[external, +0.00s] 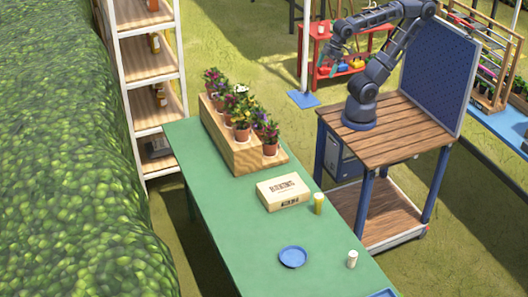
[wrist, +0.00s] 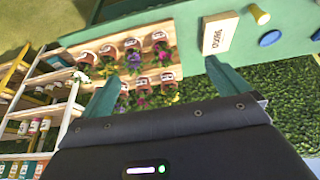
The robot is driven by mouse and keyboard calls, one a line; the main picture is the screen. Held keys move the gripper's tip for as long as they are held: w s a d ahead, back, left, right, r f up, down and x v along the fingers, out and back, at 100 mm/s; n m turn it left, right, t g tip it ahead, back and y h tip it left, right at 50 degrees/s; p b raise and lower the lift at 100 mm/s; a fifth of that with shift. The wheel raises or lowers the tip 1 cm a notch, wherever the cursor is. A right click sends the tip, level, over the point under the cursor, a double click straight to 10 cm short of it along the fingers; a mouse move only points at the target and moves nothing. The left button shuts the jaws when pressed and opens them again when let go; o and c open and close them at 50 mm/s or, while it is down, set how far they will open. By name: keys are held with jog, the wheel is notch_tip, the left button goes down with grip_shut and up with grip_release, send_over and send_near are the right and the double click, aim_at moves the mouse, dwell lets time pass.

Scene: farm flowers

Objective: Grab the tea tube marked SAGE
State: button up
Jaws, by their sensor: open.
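A yellowish tube with a pale lid (external: 318,203) stands upright on the green table beside a wooden box; it also shows in the wrist view (wrist: 259,14). A smaller pale tube or jar (external: 352,260) stands nearer the front. No label is readable, so I cannot tell which item is marked SAGE. Several small coloured containers (wrist: 38,127) stand on shelves at the left of the wrist view. My gripper (external: 328,58) is raised high, away from the table items. Its two fingers (wrist: 160,73) are apart with nothing held between them.
The green table (external: 225,222) bears a stepped wooden stand (external: 240,157) with several potted flowers, a box (external: 284,191) and a blue plate (external: 292,257). A white-framed shelf (external: 150,67) stands beyond it by a hedge (external: 70,170). The table's near part has free room.

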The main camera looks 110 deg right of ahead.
dwell(0.4)
jog(key=c, duration=0.9)
jog(key=shift+o, duration=0.2)
